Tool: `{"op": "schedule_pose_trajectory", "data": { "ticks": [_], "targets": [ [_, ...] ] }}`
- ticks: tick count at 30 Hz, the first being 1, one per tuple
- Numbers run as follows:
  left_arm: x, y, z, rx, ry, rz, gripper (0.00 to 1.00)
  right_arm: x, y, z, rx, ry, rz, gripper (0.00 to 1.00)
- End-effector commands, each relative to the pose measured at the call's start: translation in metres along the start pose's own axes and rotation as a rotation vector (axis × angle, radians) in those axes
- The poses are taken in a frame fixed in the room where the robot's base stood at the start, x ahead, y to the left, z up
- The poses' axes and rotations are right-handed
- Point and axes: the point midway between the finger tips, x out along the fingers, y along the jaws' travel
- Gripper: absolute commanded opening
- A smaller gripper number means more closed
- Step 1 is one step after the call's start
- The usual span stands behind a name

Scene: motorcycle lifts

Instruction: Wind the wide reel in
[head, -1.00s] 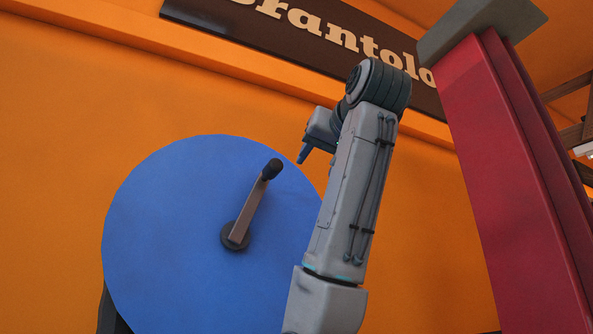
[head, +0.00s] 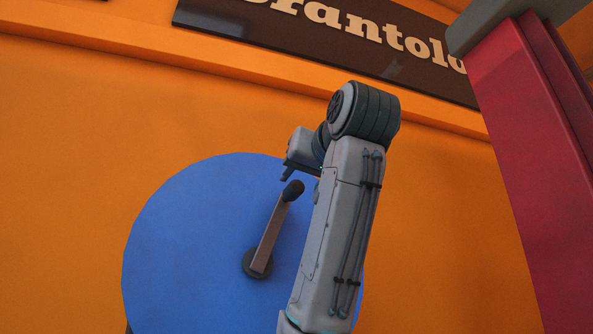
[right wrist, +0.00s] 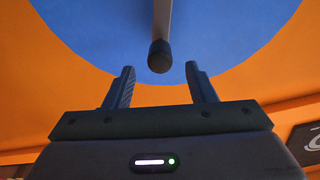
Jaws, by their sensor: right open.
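The wide reel (head: 195,245) is a large blue disc in front of the orange wall. Its crank arm (head: 270,232) rises from a dark hub (head: 257,263) and leans up to the right. A dark knob (head: 293,190) caps the crank's end. My right gripper (head: 288,178) is just above the knob in the head view. In the right wrist view the gripper (right wrist: 160,82) is open, with the knob (right wrist: 160,57) between and slightly beyond the fingertips, not gripped. My left gripper is not in view.
A red post (head: 530,150) with a grey top stands at the right. A dark sign (head: 340,40) with pale letters hangs on the orange wall (head: 80,150) above the reel. The space left of the reel looks clear.

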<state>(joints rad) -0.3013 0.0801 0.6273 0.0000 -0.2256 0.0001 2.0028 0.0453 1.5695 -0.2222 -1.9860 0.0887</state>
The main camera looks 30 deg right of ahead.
Motion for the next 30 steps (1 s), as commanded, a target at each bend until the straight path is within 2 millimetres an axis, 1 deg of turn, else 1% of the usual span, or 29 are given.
{"op": "schedule_pose_trajectory", "data": {
  "ticks": [1, 3, 7, 12, 20, 24, 26, 27, 28, 30],
  "targets": [
    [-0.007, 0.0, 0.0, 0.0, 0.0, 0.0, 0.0, 0.013, 0.0, -0.002, -0.001, -0.006, 0.003, 0.5],
    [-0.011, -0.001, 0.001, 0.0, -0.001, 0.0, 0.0, 0.025, 0.0, -0.001, 0.0, -0.006, 0.002, 0.5],
    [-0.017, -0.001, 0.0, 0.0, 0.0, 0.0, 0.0, 0.041, 0.0, -0.001, -0.001, -0.004, 0.002, 0.5],
    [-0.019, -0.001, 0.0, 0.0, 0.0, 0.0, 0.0, 0.049, 0.0, 0.001, 0.0, -0.002, 0.001, 0.5],
    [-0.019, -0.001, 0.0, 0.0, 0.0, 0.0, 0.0, 0.05, 0.001, 0.001, 0.0, -0.002, 0.001, 0.5],
    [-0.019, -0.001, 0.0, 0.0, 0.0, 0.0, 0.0, 0.05, 0.001, 0.001, 0.0, -0.002, 0.001, 0.23],
    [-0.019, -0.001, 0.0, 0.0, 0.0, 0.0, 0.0, 0.05, 0.001, 0.001, 0.0, -0.002, 0.001, 0.11],
    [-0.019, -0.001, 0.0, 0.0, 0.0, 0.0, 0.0, 0.05, 0.001, 0.001, 0.0, -0.002, 0.001, 0.03],
    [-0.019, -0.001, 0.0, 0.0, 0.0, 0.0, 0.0, 0.05, 0.001, 0.001, 0.0, -0.002, 0.001, 0.0],
    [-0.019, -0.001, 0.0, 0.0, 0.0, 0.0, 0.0, 0.05, 0.001, 0.001, 0.0, -0.002, 0.001, 0.0]
  ]
}}
